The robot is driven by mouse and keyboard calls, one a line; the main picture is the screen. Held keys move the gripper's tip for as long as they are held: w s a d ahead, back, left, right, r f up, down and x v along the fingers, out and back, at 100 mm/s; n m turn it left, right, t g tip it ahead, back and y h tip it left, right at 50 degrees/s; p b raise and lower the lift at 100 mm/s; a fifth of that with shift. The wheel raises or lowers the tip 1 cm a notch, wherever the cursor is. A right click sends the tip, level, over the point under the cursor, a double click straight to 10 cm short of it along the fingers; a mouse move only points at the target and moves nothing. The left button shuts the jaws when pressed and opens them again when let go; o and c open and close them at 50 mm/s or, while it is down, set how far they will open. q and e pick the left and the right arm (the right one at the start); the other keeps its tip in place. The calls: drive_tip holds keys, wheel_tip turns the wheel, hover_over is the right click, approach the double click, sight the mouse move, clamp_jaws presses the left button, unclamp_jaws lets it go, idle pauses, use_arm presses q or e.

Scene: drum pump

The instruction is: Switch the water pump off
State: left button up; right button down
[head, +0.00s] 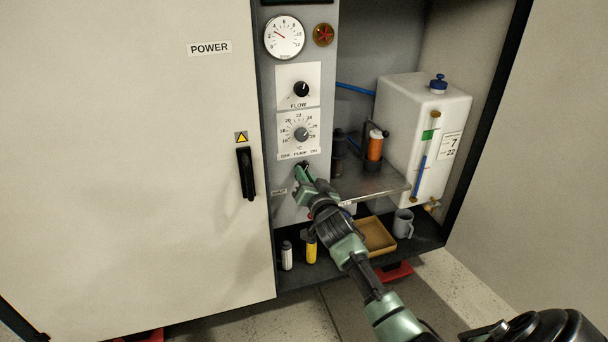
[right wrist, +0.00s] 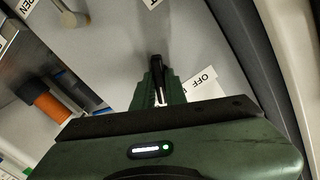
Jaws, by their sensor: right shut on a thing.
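The pump switch has a black handle (right wrist: 157,66) and sits on the grey control panel below the label "OFF PUMP ON" (head: 299,155). My right gripper (head: 303,174) reaches up to the panel at this switch. In the right wrist view, the right gripper (right wrist: 158,88) is shut on the black handle, with the "OFF" label just to the right of its fingers. The fingers hide much of the switch, and I cannot tell for sure which position it points to. My left gripper is not in view.
Above are a temperature dial (head: 301,134), a flow knob (head: 301,89) and a pressure gauge (head: 284,37). The cabinet door (head: 130,130) with its black handle is at left. A white tank (head: 410,120) and a metal shelf (head: 375,186) are to the right. A tan tray (head: 380,236) lies below.

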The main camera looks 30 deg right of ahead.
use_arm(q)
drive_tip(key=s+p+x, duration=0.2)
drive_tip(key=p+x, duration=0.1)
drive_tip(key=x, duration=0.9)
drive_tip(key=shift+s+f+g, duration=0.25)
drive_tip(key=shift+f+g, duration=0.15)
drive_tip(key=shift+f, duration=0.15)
use_arm(e)
drive_tip(key=shift+n, duration=5.7)
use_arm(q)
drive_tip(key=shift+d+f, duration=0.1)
use_arm(e)
drive_tip(key=c, duration=1.4)
unclamp_jaws()
drive_tip(key=shift+c, duration=0.2)
